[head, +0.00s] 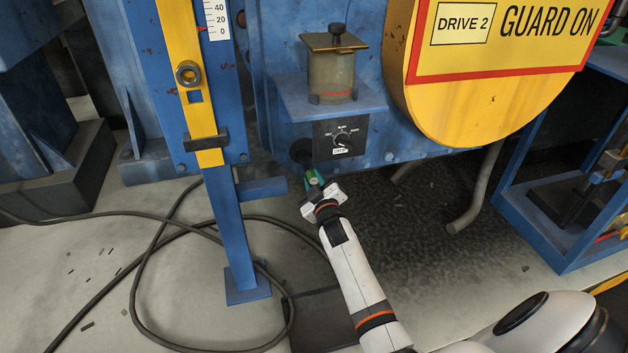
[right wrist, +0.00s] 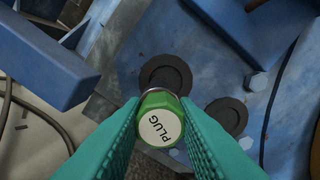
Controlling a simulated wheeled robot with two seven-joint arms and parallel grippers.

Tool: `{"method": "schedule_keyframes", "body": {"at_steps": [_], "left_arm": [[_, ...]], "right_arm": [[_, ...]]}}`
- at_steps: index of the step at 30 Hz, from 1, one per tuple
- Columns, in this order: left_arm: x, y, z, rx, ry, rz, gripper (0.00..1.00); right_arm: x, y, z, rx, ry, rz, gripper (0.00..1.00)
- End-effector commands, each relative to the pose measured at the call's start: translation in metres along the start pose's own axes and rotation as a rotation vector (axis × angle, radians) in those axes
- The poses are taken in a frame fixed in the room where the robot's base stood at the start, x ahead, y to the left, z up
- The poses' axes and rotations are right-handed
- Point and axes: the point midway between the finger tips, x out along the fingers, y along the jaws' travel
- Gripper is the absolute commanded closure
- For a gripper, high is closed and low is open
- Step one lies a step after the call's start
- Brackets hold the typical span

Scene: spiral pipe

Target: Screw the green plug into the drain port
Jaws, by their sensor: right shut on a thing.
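The green plug (right wrist: 160,124), with a hexagonal head and a white face reading PLUG, sits between the two teal fingers of my right gripper (right wrist: 160,108). The gripper (head: 316,187) is shut on it, just below the drain port (head: 302,150) in the head view. In the right wrist view the dark round port (right wrist: 166,72) shows directly behind the plug. The plug's far end is hidden, so I cannot tell whether it touches or enters the port. My left gripper is not in view.
A blue post (head: 231,225) stands left of my right arm. A black cable (head: 140,290) loops over the floor. A yellow guard (head: 480,110) overhangs at right.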

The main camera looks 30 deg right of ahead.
Motion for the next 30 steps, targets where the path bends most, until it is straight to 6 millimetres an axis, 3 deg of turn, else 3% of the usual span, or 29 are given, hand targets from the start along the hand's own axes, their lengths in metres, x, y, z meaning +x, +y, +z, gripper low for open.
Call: {"method": "schedule_keyframes", "body": {"at_steps": [9,19,20,21,30], "left_arm": [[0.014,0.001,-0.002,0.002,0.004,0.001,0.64],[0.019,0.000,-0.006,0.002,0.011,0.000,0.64],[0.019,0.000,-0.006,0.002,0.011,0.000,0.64],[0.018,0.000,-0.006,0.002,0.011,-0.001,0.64],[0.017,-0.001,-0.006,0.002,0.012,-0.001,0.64]], "right_arm": [[0.001,-0.005,0.001,0.113,-0.001,-0.008,1.00],[0.001,-0.005,0.001,0.127,-0.003,-0.008,1.00],[0.001,-0.005,0.001,0.127,-0.003,-0.008,0.71],[0.001,-0.005,0.001,0.127,-0.003,-0.008,0.64],[0.001,-0.002,0.001,0.109,-0.002,-0.003,0.62]]}}
